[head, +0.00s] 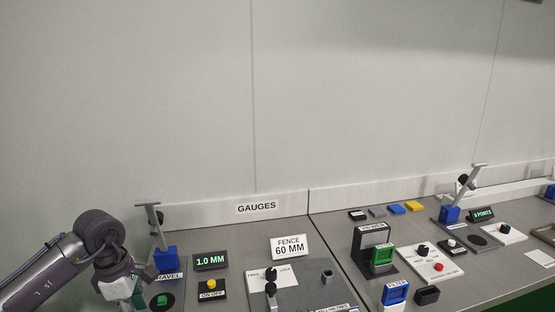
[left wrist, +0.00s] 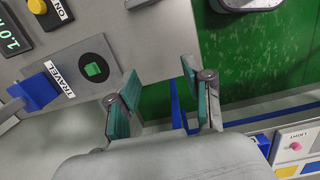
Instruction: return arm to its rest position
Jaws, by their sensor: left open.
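My left arm (head: 45,272) comes in from the left in the head view and bends down at the table's left end. My left gripper (head: 128,288) is at the bottom left, beside the TRAVEL gauge. In the left wrist view my left gripper (left wrist: 160,82) has its teal fingers spread, with nothing between them. It is past the table edge, over the green floor (left wrist: 240,60). A green block (left wrist: 95,70) rests on the gauge's round black spot, left of the fingers and apart from them. My right gripper is not in view.
The blue TRAVEL gauge stand (head: 165,260) is right of my arm. Near it are a 1.0 MM display (head: 210,261), an ON/OFF button box (head: 212,290) and the FENCE 60 MM sign (head: 290,248). Other fixtures fill the table to the right. The wall area above is clear.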

